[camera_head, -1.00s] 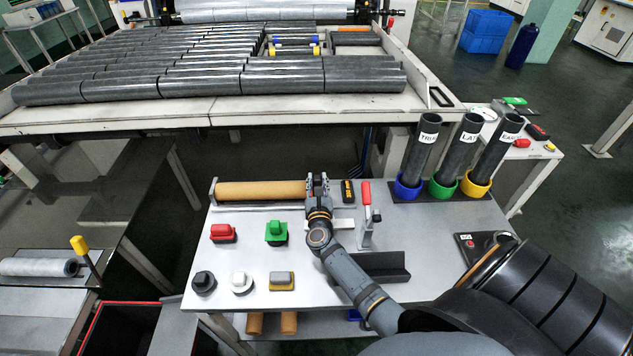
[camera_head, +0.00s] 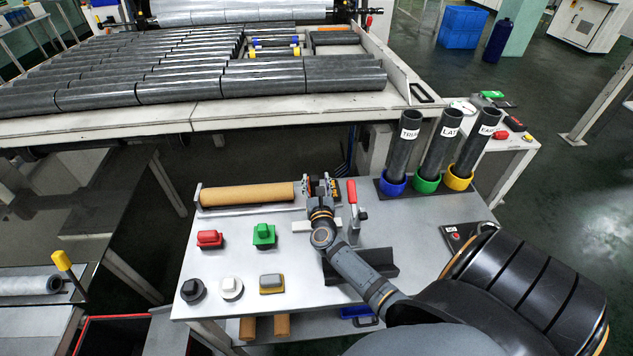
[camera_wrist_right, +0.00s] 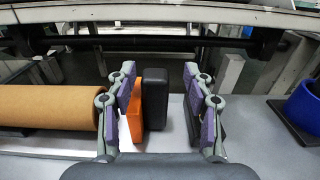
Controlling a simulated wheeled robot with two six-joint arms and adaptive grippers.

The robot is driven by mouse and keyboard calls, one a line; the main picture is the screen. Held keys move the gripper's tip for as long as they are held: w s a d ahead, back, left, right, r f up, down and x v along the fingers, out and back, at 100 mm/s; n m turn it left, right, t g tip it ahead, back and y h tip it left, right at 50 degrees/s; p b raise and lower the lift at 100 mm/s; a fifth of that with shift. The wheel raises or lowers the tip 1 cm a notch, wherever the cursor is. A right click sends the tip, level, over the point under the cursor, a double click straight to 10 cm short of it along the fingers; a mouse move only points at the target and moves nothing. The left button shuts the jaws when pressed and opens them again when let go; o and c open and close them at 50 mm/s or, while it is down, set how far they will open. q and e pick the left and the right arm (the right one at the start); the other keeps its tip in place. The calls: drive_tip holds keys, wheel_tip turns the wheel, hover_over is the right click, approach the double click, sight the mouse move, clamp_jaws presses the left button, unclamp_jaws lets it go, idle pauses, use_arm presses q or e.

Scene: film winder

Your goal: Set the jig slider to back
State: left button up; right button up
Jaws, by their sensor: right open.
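The jig (camera_head: 197,197) lies along the back of the small grey table, with a brown core (camera_head: 247,195) on it. I take the jig slider to be the block at the core's right end; in the right wrist view it shows as an orange plate (camera_wrist_right: 154,98) beside a black block (camera_wrist_right: 180,108). My right gripper (camera_head: 321,186) is open at this block. In the right wrist view its fingers (camera_wrist_right: 162,112) stand on either side of the orange and black parts, with a gap visible to the right finger. My left gripper is not in view.
A red-handled clamp (camera_head: 353,202) stands just right of the gripper. Labelled dark tubes stand in blue, green and yellow cups (camera_head: 427,181) farther right. Red (camera_head: 209,239) and green (camera_head: 264,236) blocks and several knobs sit in front. A dark angled bracket (camera_head: 372,267) lies under my arm.

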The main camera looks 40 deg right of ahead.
drive_tip(key=v, duration=1.2)
drive_tip(key=shift+s, duration=0.1)
drive_tip(key=shift+d, duration=0.1)
